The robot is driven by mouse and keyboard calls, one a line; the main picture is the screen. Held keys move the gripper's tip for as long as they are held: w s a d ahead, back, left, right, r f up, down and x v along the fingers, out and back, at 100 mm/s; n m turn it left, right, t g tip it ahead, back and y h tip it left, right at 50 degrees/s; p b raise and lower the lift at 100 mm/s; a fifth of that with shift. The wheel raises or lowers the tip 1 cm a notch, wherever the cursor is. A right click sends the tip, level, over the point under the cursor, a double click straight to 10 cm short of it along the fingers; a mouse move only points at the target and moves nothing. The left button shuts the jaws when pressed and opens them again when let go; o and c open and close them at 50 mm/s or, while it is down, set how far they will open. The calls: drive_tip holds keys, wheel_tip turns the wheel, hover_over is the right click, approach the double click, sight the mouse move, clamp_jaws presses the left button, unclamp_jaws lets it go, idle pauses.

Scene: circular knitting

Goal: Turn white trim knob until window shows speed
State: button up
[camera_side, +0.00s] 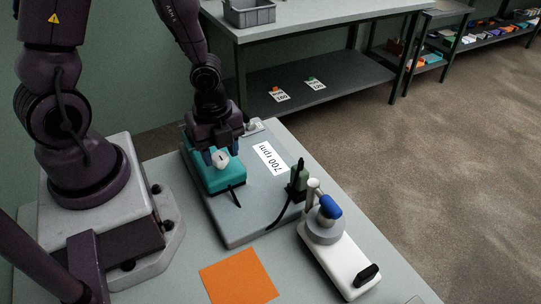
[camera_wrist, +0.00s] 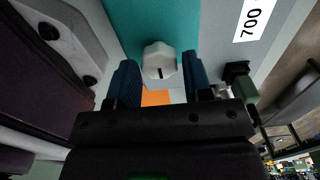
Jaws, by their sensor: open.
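The white trim knob (camera_side: 220,158) sits on top of a teal box (camera_side: 228,181) in the side view. In the wrist view the knob (camera_wrist: 160,64) is white and faceted, with a dark slot mark near its lower edge. My gripper (camera_side: 220,156) is open, with its blue fingertips at the knob. In the wrist view my gripper (camera_wrist: 158,78) has one blue finger on each side of the knob, with a visible gap on both sides. A white label reading "700 rpm" (camera_side: 270,158) lies on the grey panel beside the teal box. I cannot make out a separate window.
A dark green plug (camera_side: 297,182) with a black cable stands on the panel's right side. An orange square (camera_side: 238,277) lies on the table in front. A grey bin (camera_side: 250,13) is on the rear bench.

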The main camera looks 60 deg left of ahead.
drive_tip(key=shift+r, duration=2.65)
drive_tip(key=o, duration=0.3)
drive_tip(key=shift+r, duration=0.1)
wheel_tip(320, 180, up, 6)
drive_tip(key=shift+f, duration=0.1)
